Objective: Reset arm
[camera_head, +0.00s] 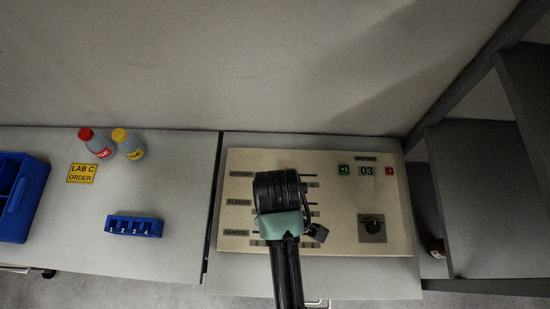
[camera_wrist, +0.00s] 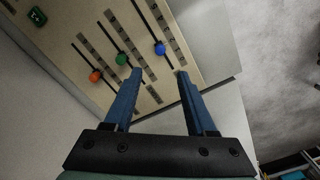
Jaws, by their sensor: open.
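My gripper (camera_wrist: 158,74) is open and empty, with its two blue fingers spread over the beige control panel (camera_head: 335,238). The wrist view shows an orange knob (camera_wrist: 95,76), a green knob (camera_wrist: 121,59) and a blue knob (camera_wrist: 160,48) on parallel slots. The blue knob is just past the fingertips, with nothing between the fingers. I cannot tell how high the fingers are above the panel.
The panel also has a dial (camera_head: 372,227), a display (camera_head: 367,170) reading 03, a green button (camera_head: 344,170) and a red button (camera_head: 390,170). Left are two bottles (camera_head: 100,146) (camera_head: 131,147), a yellow "LAB C ORDER" sign (camera_head: 82,173), a blue rack (camera_head: 134,226) and a blue bin (camera_head: 27,205). Shelves stand right.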

